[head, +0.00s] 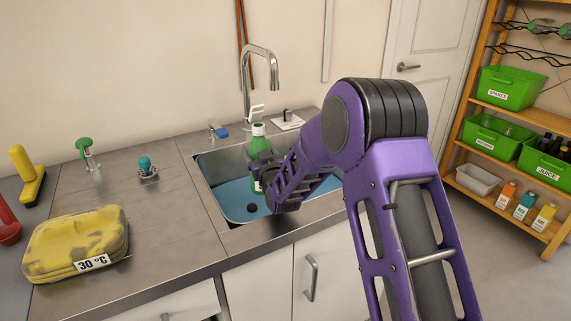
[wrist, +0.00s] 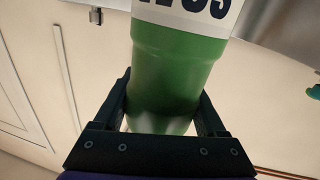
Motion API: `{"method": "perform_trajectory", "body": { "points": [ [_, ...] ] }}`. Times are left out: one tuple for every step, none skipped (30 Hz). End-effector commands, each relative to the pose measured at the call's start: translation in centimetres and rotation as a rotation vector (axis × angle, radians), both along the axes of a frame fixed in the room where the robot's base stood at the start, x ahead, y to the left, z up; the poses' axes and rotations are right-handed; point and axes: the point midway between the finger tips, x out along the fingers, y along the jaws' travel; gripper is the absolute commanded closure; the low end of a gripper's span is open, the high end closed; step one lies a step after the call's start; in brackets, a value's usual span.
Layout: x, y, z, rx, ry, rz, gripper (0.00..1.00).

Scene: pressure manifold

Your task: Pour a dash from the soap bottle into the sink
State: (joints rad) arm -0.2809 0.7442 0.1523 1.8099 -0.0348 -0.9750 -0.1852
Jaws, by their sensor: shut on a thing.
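The soap bottle (head: 258,143) is green with a white cap and shows upright over the sink (head: 226,213) in the head view. My gripper (head: 264,168) is shut on it and holds it above the blue basin floor. In the wrist view the bottle's green body (wrist: 177,62) stands between the two dark fingers, with part of a white lettered label at the top edge. My forearm and the gripper hide part of the bottle and the right part of the sink.
A tall chrome faucet (head: 262,55) rises behind the sink. A blue sponge-like item (head: 219,132) and a white tray (head: 287,122) lie at its back edge. A yellow case (head: 76,243) lies on the left counter.

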Motion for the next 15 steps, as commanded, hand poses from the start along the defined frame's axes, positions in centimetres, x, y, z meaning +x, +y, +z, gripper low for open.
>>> {"method": "perform_trajectory", "body": {
  "points": [
    [0.03, 0.02, 0.18, 0.002, -0.004, 0.0, 1.0],
    [0.03, 0.02, 0.18, 0.002, -0.004, 0.0, 1.0],
    [0.03, 0.02, 0.19, 0.002, -0.004, 0.0, 1.0],
    [0.04, 0.02, 0.19, 0.002, -0.004, 0.0, 1.0],
    [0.04, 0.02, 0.19, 0.002, -0.004, -0.001, 1.0],
    [0.04, 0.01, 0.18, 0.003, -0.002, -0.001, 1.0],
    [0.05, -0.02, 0.15, 0.005, 0.0, -0.001, 1.0],
    [0.05, -0.02, 0.12, 0.009, 0.003, -0.001, 1.0],
    [0.06, -0.04, 0.06, 0.013, 0.007, -0.001, 1.0],
    [0.08, -0.05, 0.0, 0.019, 0.011, -0.001, 1.0],
    [0.09, -0.07, -0.06, 0.024, 0.016, -0.001, 1.0],
    [0.09, -0.09, -0.16, 0.034, 0.024, -0.001, 1.0],
    [0.11, -0.1, -0.23, 0.042, 0.03, -0.001, 1.0],
    [0.11, -0.1, -0.31, 0.05, 0.037, 0.0, 1.0],
    [0.13, -0.12, -0.42, 0.064, 0.047, -0.001, 1.0]
  ]
}}
